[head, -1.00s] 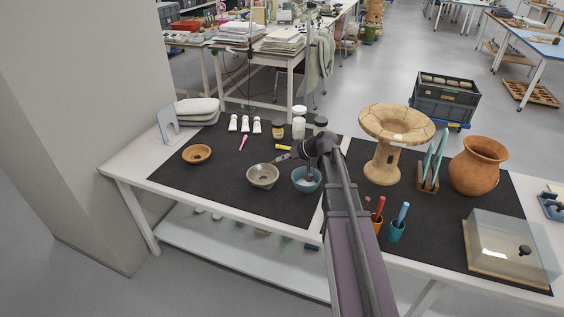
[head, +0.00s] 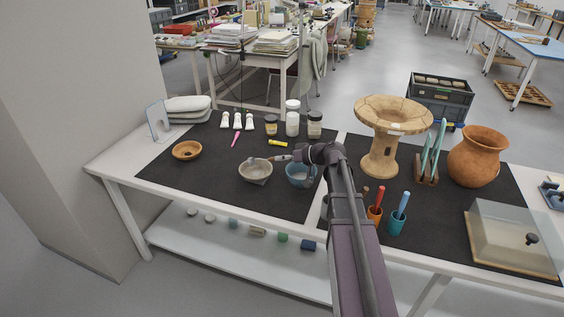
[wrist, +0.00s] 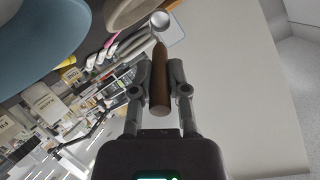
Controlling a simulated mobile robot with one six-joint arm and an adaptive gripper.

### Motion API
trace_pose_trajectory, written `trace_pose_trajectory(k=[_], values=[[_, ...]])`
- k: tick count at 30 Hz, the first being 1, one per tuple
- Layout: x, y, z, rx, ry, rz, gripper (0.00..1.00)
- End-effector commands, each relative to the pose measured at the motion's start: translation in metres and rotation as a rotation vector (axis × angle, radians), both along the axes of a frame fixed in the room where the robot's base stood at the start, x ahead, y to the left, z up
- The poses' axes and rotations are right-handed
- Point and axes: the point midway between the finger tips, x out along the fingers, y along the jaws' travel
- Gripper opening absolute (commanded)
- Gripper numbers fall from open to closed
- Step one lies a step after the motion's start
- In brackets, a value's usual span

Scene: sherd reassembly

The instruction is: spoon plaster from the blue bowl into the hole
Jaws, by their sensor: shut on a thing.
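My gripper (head: 290,154) is shut on the brown handle of a spoon (wrist: 159,85). In the wrist view the spoon's round pale bowl points away from the jaws; I cannot tell if it holds plaster. In the head view the spoon reaches left toward the grey bowl (head: 255,174). The blue bowl (head: 301,180) stands just right of the grey bowl, partly behind my arm, with pale contents. It also shows large in the wrist view (wrist: 40,40). A pale-patched pedestal vessel (head: 380,158) stands to the right; I cannot make out a hole in it.
A small wooden bowl (head: 187,150) sits at the left. Tubes (head: 237,120) and jars (head: 292,120) stand behind. Orange and teal tool cups (head: 397,223), a rack (head: 428,165), an orange pot (head: 477,155) and a clear-covered box (head: 510,240) are on the right. The front left mat is clear.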

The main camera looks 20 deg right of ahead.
Motion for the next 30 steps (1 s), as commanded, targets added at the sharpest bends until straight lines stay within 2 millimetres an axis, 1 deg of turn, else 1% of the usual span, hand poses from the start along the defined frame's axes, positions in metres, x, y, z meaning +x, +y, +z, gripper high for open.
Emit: trace_pose_trajectory(k=[1,12,30], values=[[-0.001,-0.0009,-0.0053,0.01,-0.007,0.0,0.0],[-0.0041,-0.0053,-0.0128,0.078,-0.057,0.0,0.0],[-0.005,-0.0066,-0.0125,0.101,-0.074,0.0,0.0]])
